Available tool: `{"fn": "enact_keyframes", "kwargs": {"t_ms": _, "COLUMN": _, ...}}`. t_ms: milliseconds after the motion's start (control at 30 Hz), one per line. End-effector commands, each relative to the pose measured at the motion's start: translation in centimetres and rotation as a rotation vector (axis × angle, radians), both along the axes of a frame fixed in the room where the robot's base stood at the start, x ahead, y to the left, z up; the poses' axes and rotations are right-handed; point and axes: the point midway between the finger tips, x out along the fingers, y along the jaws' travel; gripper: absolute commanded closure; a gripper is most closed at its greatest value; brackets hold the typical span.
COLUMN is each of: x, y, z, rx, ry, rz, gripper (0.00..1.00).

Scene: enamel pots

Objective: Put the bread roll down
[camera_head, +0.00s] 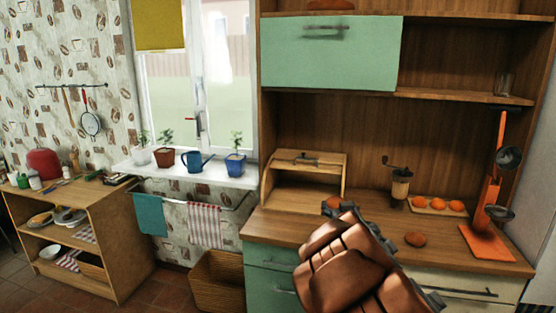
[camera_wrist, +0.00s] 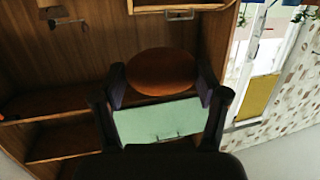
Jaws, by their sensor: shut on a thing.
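My gripper (camera_head: 345,212) is shut on a brown, round bread roll (camera_wrist: 162,70), which sits between its two fingertips in the wrist view. In the head view the held roll (camera_head: 332,202) shows only in part, above the wood counter (camera_head: 375,207) and in front of the wooden bread box (camera_head: 268,186). The roll's underside and its height above the counter cannot be told. My arm hides part of the counter front.
A coffee grinder (camera_head: 400,182), a board with several orange fruits (camera_head: 437,204) and an orange stand with ladles (camera_head: 488,205) stand at the right. A green cabinet door (camera_head: 330,60) hangs above.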

Motion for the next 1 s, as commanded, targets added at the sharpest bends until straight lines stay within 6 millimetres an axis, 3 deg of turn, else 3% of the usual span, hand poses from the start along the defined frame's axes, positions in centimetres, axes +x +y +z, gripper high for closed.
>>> {"fn": "enact_keyframes", "kwargs": {"t_ms": 300, "x": -4.9, "y": 1.1, "z": -2.2, "rx": -0.003, "ry": 0.019, "rz": -0.13, "gripper": 0.61}}
{"fn": "enact_keyframes", "kwargs": {"t_ms": 600, "x": -9.0, "y": 0.0, "z": -2.0, "rx": -0.006, "ry": -0.004, "rz": -0.243, "gripper": 0.61}}
{"fn": "enact_keyframes", "kwargs": {"t_ms": 1000, "x": -9.9, "y": -0.5, "z": -1.9, "rx": -0.004, "ry": -0.01, "rz": -0.273, "gripper": 0.61}}
